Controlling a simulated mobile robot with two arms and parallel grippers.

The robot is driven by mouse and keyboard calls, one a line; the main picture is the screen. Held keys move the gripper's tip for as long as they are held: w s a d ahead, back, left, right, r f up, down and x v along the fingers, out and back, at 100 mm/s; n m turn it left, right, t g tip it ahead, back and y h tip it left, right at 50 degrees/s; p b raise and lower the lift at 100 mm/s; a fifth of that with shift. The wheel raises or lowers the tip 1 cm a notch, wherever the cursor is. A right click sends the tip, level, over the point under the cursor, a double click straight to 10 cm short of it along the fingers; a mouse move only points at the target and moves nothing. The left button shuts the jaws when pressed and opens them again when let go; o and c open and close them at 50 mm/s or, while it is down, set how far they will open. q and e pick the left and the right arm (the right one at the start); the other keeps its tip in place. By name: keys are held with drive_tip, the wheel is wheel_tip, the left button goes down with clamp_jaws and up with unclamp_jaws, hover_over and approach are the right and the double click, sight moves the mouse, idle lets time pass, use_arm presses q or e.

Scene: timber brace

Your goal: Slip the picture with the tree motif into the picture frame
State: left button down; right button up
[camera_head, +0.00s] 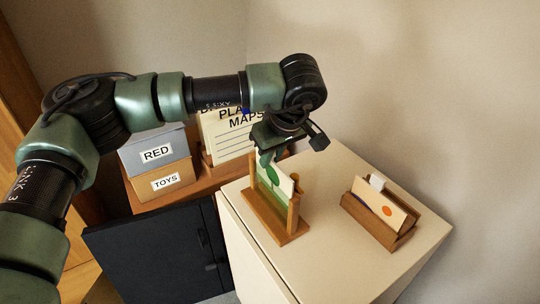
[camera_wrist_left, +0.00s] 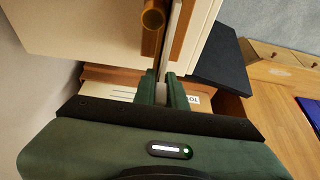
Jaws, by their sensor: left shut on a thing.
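The picture with the tree motif (camera_head: 279,178) is a thin pale panel with green shapes. The picture frame (camera_head: 275,226) is a wooden stand with a base and upright posts on the cream cabinet top. My left gripper (camera_head: 273,149) is above the frame, shut on the picture's top edge. The picture is upright between the posts; I cannot tell whether its lower edge touches the base. In the left wrist view the picture (camera_wrist_left: 172,45) shows edge-on between the fingers (camera_wrist_left: 164,88), beside the wooden frame (camera_wrist_left: 180,30). My right gripper is not in view.
A second wooden holder (camera_head: 378,222) with an orange-dotted card stands to the right on the cream cabinet (camera_head: 335,255). The cabinet top between the holders is clear.

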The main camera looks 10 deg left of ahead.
use_arm(q)
drive_tip(key=shift+f+b, duration=0.35)
drive_tip(key=shift+f, duration=0.25)
drive_tip(key=c, duration=1.4)
unclamp_jaws()
drive_tip(key=shift+r, duration=0.1)
drive_tip(key=o, duration=0.5)
drive_tip(key=shift+r+p, duration=2.45)
drive_tip(key=shift+r, duration=1.6)
drive_tip(key=shift+f, duration=0.1)
